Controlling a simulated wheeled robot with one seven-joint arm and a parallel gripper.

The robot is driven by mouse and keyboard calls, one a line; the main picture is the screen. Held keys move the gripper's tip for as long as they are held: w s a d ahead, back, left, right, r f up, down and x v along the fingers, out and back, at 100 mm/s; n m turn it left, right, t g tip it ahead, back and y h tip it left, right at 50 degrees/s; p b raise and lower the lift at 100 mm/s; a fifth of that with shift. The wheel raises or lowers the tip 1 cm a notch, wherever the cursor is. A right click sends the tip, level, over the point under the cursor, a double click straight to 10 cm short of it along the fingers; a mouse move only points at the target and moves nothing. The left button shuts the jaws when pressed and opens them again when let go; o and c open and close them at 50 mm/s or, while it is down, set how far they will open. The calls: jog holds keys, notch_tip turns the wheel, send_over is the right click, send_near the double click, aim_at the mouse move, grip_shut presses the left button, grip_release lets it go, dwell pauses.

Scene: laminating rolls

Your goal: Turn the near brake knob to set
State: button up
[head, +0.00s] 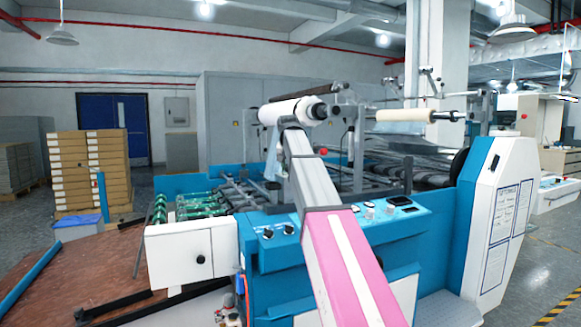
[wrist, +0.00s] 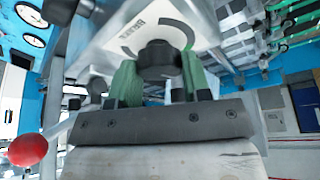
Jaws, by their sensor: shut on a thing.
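The black near brake knob (wrist: 158,56) stands on a pale plate (wrist: 150,22) printed with "BRAKE" and a dark curved arc. My gripper (wrist: 158,78) has one green fingertip on each side of the knob and is shut on it. The fingers partly cover the plate, and I cannot read the knob's pointer or setting. In the head view my arm reaches up to the machine, and its far end hides the knob and fingers.
A red ball handle (wrist: 28,151) is close at the left in the wrist view, near gauges (wrist: 32,12). In the head view a white roll (head: 286,111) lies just behind my arm's end. A control panel (head: 385,210) is to the right.

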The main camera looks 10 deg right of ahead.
jog(key=m+h, duration=0.1)
jog(key=m, duration=0.1)
jog(key=m+g, duration=0.1)
jog(key=m, duration=0.2)
jog(key=shift+m+h, duration=0.3)
jog(key=shift+h, duration=0.1)
dwell(0.3)
jog(key=o, duration=0.9)
jog(key=shift+o, duration=0.2)
jog(key=v, duration=1.1)
jog(key=shift+w, duration=0.2)
jog(key=shift+f, duration=0.1)
